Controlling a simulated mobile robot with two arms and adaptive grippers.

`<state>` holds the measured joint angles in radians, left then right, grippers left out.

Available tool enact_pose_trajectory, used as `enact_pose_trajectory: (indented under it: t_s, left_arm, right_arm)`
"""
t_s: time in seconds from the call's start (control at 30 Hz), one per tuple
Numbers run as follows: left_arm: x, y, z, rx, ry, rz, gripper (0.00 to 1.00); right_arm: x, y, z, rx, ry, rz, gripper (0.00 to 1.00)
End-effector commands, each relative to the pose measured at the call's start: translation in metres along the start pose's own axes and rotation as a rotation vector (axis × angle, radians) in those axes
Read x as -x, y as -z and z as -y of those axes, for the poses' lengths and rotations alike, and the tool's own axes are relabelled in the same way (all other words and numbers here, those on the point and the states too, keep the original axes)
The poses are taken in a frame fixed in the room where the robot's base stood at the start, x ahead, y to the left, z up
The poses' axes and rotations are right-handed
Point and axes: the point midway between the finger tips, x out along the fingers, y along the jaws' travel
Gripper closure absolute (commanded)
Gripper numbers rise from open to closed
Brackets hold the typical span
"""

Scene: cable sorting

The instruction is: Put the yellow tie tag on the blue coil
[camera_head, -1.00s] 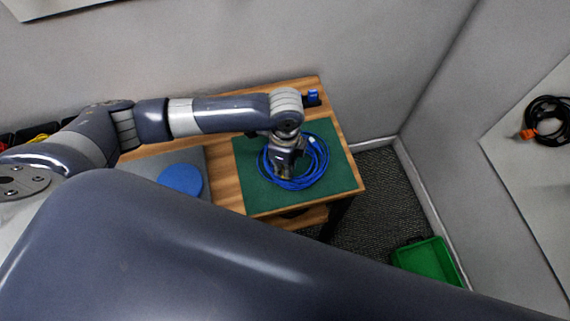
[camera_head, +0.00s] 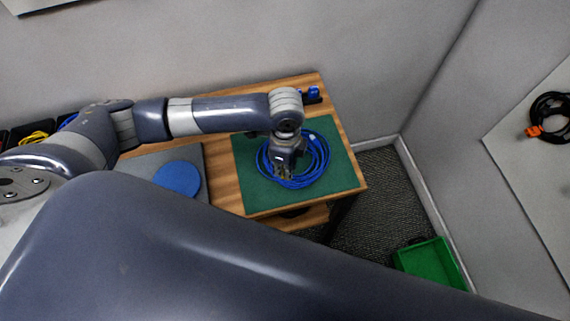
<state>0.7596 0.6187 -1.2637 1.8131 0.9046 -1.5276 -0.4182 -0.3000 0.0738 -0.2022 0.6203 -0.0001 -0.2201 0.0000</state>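The blue coil (camera_head: 322,172) lies flat on a green mat (camera_head: 258,200) on the wooden table. My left gripper (camera_head: 286,175) points down over the left part of the coil and hides some of its loops. Its fingers are small and dark here, so I cannot tell whether they are open, touching the coil or holding anything. I cannot make out a yellow tie tag. My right gripper is out of view; a large arm link of mine fills the foreground.
A blue disc (camera_head: 178,178) lies on a grey surface left of the mat. A small blue item (camera_head: 313,92) sits at the table's back edge. A green bin (camera_head: 430,262) stands on the floor. A black cable with an orange part (camera_head: 534,131) is at right. Yellow cable (camera_head: 34,139) shows far left.

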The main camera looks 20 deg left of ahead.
Motion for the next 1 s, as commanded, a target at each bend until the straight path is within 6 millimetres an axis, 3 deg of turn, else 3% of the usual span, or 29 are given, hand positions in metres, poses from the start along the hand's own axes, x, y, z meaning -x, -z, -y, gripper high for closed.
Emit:
enact_pose_trajectory:
  t_s: [1.0]
  left_arm:
    - [-0.0101, 0.0001, -0.0002, 0.000, 0.000, 0.000, 0.95]
  right_arm:
    - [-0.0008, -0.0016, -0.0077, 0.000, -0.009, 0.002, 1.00]
